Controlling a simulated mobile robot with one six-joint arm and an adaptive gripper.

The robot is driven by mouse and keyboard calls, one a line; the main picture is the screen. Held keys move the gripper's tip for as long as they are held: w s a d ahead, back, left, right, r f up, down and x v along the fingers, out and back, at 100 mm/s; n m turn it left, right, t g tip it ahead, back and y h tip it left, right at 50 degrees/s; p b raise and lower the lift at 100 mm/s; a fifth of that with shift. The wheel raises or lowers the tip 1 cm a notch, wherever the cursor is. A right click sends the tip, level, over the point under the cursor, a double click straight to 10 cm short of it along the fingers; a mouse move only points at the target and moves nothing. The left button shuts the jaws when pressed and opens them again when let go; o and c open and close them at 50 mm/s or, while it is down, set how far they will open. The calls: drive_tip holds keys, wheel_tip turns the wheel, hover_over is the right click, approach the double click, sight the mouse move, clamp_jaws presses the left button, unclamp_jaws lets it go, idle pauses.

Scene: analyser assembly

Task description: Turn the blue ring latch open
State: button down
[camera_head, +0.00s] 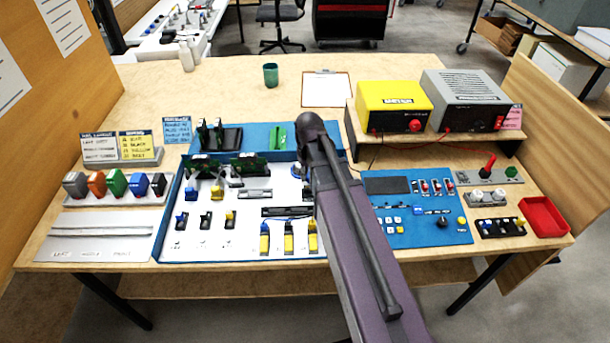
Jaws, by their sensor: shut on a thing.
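My purple and dark grey arm reaches from the bottom edge up over the middle of the work board. My gripper is hidden behind the arm, so its jaws and whatever is between them do not show. A small part of a round blue thing (297,171) shows at the arm's left edge on the white board (200,240). It may be the ring latch, but most of it is covered and its turn position cannot be told.
A blue control panel (455,238) lies right of the arm. Yellow (393,96) and grey (465,88) power units stand on a shelf behind it. A red bin (543,217) is at the right.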

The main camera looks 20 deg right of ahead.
drive_tip(key=shift+d+n, duration=0.25)
drive_tip(key=shift+n, duration=0.25)
drive_tip(key=shift+c, duration=2.4)
unclamp_jaws()
drive_tip(key=shift+a+m, duration=0.15)
drive_tip(key=shift+m, duration=0.15)
